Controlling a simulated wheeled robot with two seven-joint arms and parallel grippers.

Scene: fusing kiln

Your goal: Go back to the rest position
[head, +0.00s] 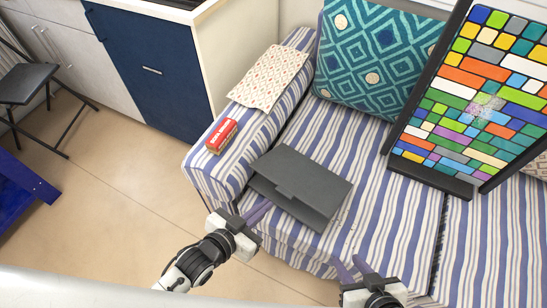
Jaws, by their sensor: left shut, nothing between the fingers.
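My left gripper (258,213) is at the front of the striped sofa, close to the near left edge of a flat dark grey case (300,178). Its fingers are together with nothing held. I cannot tell whether it touches the case. My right gripper (352,267) is at the bottom of the view, in front of the sofa seat. Its two purple fingers stand apart with nothing between them.
The striped sofa (390,215) fills the right side. A red box (222,135) and a patterned cloth (270,78) lie on its arm. A teal cushion (375,55) and a colourful panel (485,100) lean behind. A dark chair (28,84) stands left; the floor (100,190) between is clear.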

